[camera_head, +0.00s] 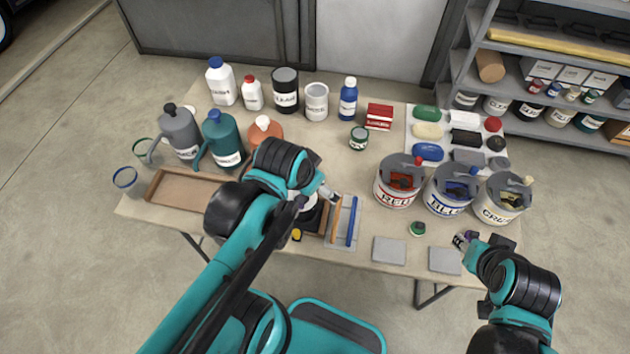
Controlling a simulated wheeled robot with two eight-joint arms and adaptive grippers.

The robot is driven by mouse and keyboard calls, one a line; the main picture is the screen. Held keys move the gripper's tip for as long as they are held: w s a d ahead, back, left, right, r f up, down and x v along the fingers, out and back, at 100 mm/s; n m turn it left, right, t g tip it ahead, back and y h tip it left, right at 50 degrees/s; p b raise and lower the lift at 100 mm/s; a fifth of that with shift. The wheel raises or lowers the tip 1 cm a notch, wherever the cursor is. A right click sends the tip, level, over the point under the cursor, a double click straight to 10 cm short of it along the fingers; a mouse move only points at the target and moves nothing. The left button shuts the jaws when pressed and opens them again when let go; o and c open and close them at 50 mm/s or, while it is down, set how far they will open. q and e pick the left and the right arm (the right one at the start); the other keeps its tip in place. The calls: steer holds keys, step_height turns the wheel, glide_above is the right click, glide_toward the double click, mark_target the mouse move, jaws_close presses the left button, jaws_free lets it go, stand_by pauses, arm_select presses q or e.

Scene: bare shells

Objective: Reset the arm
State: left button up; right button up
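My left arm reaches in from the bottom, over the middle of the table (350,262). Its gripper (322,196) is low over the front middle, above a small tray with a black-and-white item partly hidden beneath it. I cannot tell whether its fingers are open or shut. My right arm comes in from the lower right. Its gripper (464,240) is at the table's front right edge, just above a grey square tile (444,260). Its fingers are too small to read, and no held object is visible.
Red (398,195), blue (443,202) and cream (495,212) labelled buckets stand behind the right gripper. Bottles and jugs (224,155) fill the back left. An empty brown tray (182,189) lies left.

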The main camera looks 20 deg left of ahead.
arm_select(q)
steer(key=n, duration=0.1)
steer(key=n+t, duration=0.1)
steer(key=s+d+n, duration=0.1)
steer(key=shift+d+r, duration=0.1)
steer(key=shift+r, duration=0.15)
steer(key=shift+w, duration=0.1)
step_height(320, 180, down, 5)
steer(key=b, duration=0.4)
steer(key=shift+r+b, duration=0.1)
steer(key=shift+b, duration=0.3)
